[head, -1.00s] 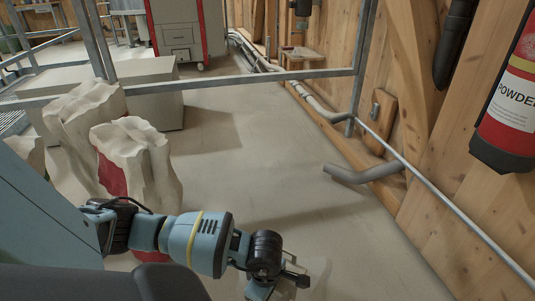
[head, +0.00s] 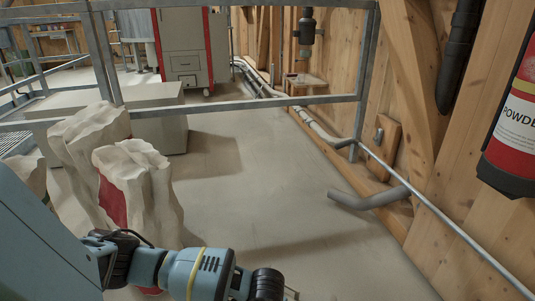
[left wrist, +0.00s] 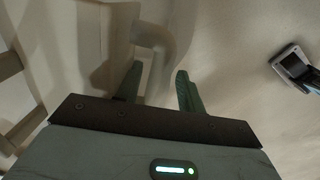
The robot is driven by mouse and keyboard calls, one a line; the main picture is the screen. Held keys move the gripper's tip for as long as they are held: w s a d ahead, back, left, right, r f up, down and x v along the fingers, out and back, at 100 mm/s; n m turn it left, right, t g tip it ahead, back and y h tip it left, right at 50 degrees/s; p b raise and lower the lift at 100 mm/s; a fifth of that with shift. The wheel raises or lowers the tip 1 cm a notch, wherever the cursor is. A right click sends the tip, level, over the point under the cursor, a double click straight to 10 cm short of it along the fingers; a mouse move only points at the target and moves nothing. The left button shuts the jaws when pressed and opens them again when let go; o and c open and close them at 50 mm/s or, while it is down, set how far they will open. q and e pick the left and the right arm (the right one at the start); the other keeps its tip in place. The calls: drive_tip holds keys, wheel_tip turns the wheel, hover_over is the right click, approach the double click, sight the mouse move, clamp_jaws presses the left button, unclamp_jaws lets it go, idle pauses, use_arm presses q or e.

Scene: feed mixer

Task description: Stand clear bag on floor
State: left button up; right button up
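My left gripper (left wrist: 158,85) shows in the left wrist view with its two dark green fingers apart. A pale curved shape (left wrist: 165,35) lies just beyond and between the fingertips. It may be part of the clear bag, but I cannot tell for sure, nor whether it touches the fingers. In the head view the left wrist is low at the bottom edge and the fingers are cut off below the frame. No clear bag can be made out there. My right gripper cannot be made out in the head view.
Two crumpled whitish sacks with red print, a nearer one (head: 140,185) and a farther one (head: 88,140), stand at left. A metal railing (head: 240,105) crosses behind them. A grey pipe (head: 365,198) sticks out from the wooden wall at right. The middle floor (head: 270,195) is clear.

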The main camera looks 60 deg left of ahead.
use_arm(q)
drive_tip(key=shift+r, duration=0.4)
wheel_tip(320, 180, up, 10)
drive_tip(key=p, duration=0.4)
drive_tip(key=shift+s, duration=0.1)
drive_tip(key=shift+r+p, duration=0.45)
drive_tip(key=shift+r, duration=0.25)
